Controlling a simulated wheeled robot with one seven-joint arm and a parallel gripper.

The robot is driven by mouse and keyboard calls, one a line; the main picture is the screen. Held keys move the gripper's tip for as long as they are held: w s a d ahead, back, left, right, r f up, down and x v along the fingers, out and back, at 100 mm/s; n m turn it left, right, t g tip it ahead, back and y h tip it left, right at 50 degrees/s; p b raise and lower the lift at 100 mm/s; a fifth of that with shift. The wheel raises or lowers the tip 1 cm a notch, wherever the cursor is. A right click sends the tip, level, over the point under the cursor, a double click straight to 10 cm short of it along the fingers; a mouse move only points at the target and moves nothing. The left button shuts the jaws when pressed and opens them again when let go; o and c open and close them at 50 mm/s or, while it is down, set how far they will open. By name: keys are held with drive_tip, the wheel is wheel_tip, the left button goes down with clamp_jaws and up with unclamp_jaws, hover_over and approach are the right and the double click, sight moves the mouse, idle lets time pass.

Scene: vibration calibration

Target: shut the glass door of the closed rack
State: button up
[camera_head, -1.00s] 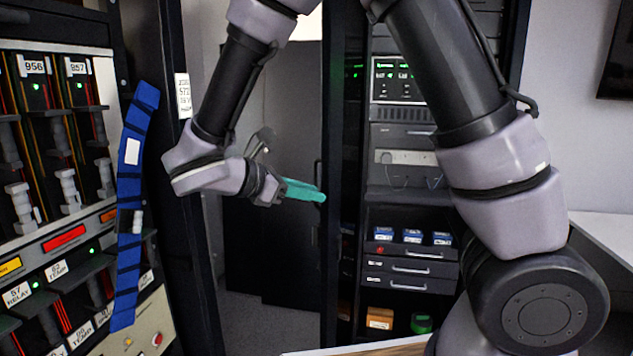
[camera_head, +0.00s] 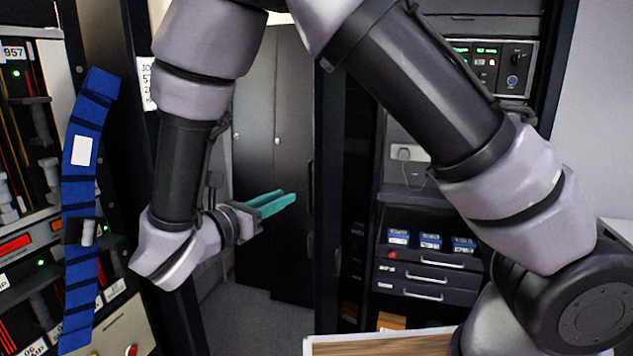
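The closed rack (camera_head: 560,60) stands right of centre with its shelves exposed. Its glass door (camera_head: 357,180) stands open, seen steeply from the side, and its pane reflects the blue boxes. The door's dark outer frame (camera_head: 328,200) is upright, with a dark handle (camera_head: 311,186) on its left side. My gripper (camera_head: 288,196) has teal fingers pointing right, toward the handle. In the picture the fingertips are a little left of the handle and apart from it; depth is hard to judge. They hold nothing visible. The two fingers lie close together, and any gap is unclear.
A left rack with lit modules (camera_head: 25,130) has a blue strap (camera_head: 80,190) hanging before it. Dark cabinets (camera_head: 262,150) stand behind my gripper. Grey floor (camera_head: 250,315) is clear below it. A wood-topped surface (camera_head: 380,346) lies at the bottom, and my arm hides part of the rack.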

hover_over(310, 213)
drive_tip(key=shift+w, duration=0.3)
clamp_jaws()
idle(1.4)
